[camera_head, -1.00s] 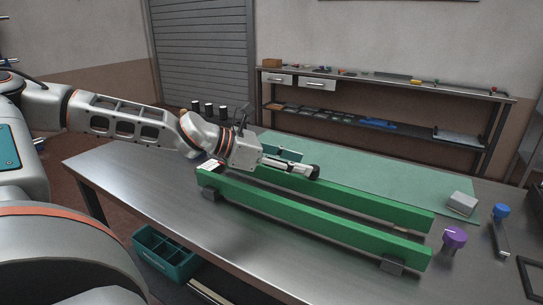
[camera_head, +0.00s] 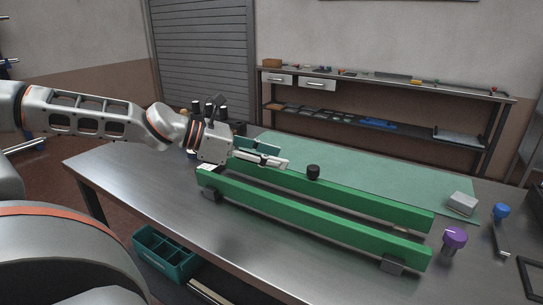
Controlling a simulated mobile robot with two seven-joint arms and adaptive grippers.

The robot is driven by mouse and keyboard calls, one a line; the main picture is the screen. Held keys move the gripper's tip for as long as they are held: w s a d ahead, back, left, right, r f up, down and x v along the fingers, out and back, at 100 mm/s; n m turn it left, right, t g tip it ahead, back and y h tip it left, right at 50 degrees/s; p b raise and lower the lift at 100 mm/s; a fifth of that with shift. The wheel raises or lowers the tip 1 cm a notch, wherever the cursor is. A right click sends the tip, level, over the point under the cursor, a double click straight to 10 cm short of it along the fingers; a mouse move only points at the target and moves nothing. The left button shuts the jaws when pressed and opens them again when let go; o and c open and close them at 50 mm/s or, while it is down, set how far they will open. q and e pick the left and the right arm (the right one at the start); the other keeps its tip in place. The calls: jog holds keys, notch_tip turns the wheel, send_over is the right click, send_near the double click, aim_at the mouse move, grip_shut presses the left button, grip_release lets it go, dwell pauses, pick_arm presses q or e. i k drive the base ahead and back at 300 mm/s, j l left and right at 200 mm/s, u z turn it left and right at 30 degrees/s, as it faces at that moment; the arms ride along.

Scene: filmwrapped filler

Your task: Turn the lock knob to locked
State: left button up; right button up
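A black knob (camera_head: 314,171) stands at the rear green rail (camera_head: 350,196), left of its middle. It looks like the lock knob, but no lock marking is readable. My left gripper (camera_head: 284,163) is just left of the black knob, with a visible gap between them. Its fingers point right along the rail, and from this angle I cannot tell whether they are apart. Nothing shows held at their tips. My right gripper is not in view.
A front green rail (camera_head: 310,229) runs parallel on the metal table (camera_head: 130,165). A purple knob (camera_head: 455,237), a blue knob (camera_head: 501,211) and a grey block (camera_head: 462,203) are at the right. A green mat (camera_head: 400,177) lies behind. A teal bin (camera_head: 163,256) sits below the table's front edge.

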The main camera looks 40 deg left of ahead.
aim_at(455, 238)
jog(key=k, duration=1)
